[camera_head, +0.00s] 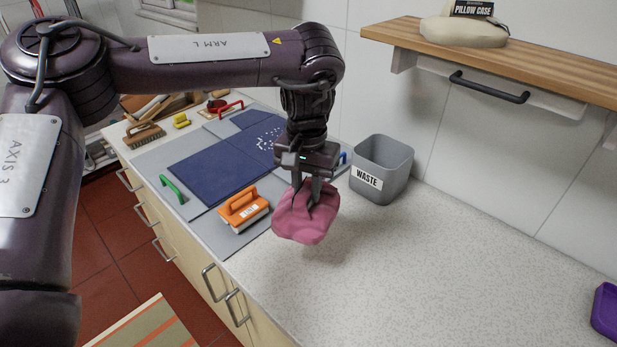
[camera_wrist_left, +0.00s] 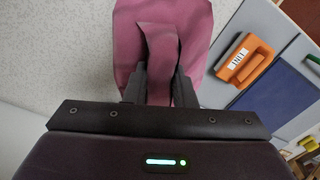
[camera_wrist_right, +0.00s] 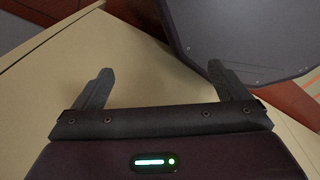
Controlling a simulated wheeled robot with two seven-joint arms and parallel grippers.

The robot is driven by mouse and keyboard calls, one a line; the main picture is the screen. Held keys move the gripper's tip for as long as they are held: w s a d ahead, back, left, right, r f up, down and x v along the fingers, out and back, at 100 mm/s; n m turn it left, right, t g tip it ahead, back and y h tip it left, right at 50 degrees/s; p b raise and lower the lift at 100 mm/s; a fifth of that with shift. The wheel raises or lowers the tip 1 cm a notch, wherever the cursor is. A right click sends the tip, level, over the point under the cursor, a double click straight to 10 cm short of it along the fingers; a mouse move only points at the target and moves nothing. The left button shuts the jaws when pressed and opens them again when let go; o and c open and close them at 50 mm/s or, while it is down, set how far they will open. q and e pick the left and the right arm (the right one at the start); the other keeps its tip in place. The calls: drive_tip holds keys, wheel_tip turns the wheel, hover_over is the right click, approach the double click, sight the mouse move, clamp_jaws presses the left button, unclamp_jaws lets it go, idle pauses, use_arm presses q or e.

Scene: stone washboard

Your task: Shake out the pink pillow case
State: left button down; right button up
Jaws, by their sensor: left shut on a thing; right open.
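The pink pillow case (camera_head: 300,222) is a crumpled bundle over the speckled counter in the head view. My left gripper (camera_head: 312,195) points down and is shut on it. In the left wrist view the pink cloth (camera_wrist_left: 128,40) hangs out between and beyond the fingers (camera_wrist_left: 160,88), with a fold pinched up. I cannot tell whether its underside touches the counter. My right gripper (camera_wrist_right: 170,85) shows only in the right wrist view; its fingers are spread with nothing between them.
A grey bin marked WASTE (camera_head: 383,170) stands behind the cloth. An orange-handled brush block (camera_head: 245,209) lies to its left, near a blue panel (camera_head: 215,165). A shelf (camera_head: 500,55) bears a beige bundle labelled PILLOW CASE (camera_head: 463,32). A purple tray (camera_head: 606,313) is far right; the counter between is clear.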

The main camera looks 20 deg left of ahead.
sight(307, 186)
use_arm(q)
wheel_tip(307, 186, down, 8)
drive_tip(key=shift+f, duration=0.1)
wheel_tip(307, 186, up, 15)
drive_tip(key=shift+r, duration=0.2)
drive_tip(key=shift+f, duration=0.3)
wheel_tip(307, 186, down, 14)
drive_tip(key=shift+a+f, duration=0.1)
drive_tip(key=shift+f, duration=0.1)
drive_tip(key=shift+w+f, duration=0.1)
wheel_tip(307, 186, up, 15)
drive_tip(key=shift+r, duration=0.15)
